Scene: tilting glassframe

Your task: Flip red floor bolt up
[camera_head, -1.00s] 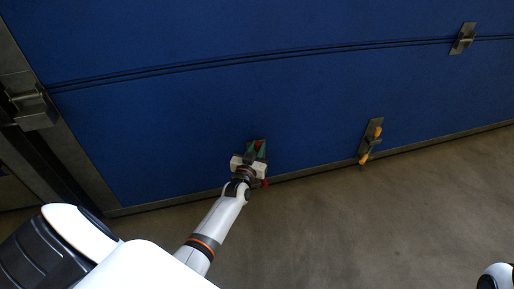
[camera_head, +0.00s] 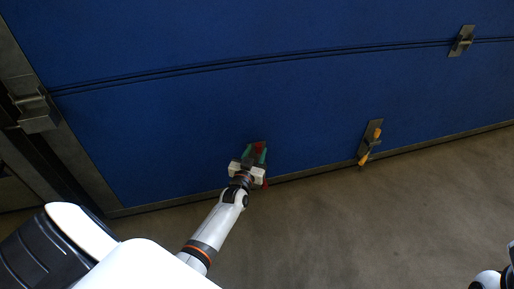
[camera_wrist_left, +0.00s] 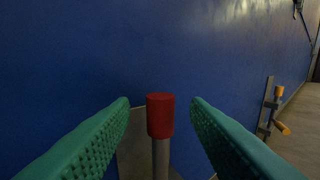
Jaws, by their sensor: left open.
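The red floor bolt (camera_head: 259,147) is low on the blue door, near the floor, partly hidden by my left gripper in the head view. In the left wrist view its red cylindrical cap (camera_wrist_left: 160,116) sits on a grey metal rod, upright in the picture. My left gripper (camera_head: 256,154) has green ribbed fingers. They are open, one on each side of the red cap, with visible gaps in the left wrist view. A second red part (camera_head: 265,183) shows just below the gripper. My right gripper is not in view.
A yellow-handled bolt (camera_head: 371,142) on a metal plate is further right on the blue door (camera_head: 170,140). Metal brackets (camera_head: 461,41) sit on the door's seam and at its left frame. The grey concrete floor (camera_head: 350,220) is clear in front.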

